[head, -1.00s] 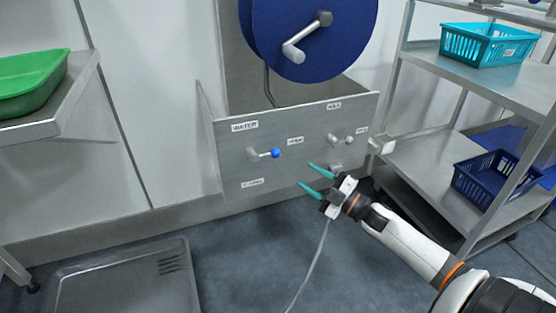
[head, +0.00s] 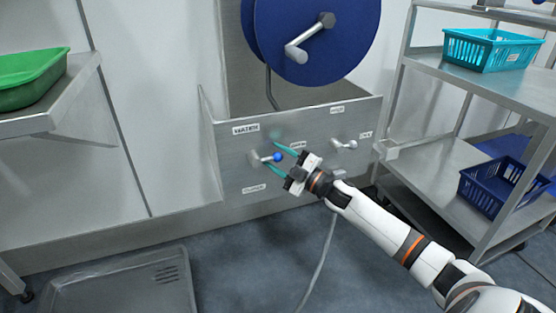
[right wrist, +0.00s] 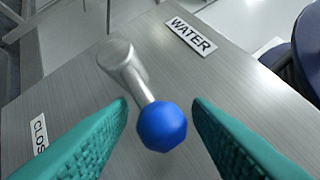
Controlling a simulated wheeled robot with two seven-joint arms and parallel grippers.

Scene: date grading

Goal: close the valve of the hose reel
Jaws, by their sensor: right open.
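The water valve on the grey steel panel (head: 230,165) has a metal lever (head: 262,158) with a blue ball knob (head: 277,157). The lever points right, roughly level in the head view, under a WATER label (head: 246,128); a label reading CLOS…, partly cut off in the right wrist view (right wrist: 39,136), is below it. My right gripper (head: 272,155) is open, its teal fingers above and below the knob. In the right wrist view the blue knob (right wrist: 162,126) lies between the spread fingers, with visible gaps on both sides. My left gripper is out of view.
A second, grey-knobbed valve (head: 345,145) is on the panel to the right. The blue hose reel (head: 335,25) hangs above. A steel shelf rack (head: 425,150) with a dark blue basket (head: 490,185) stands at right. A grey tray (head: 120,285) lies on the floor.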

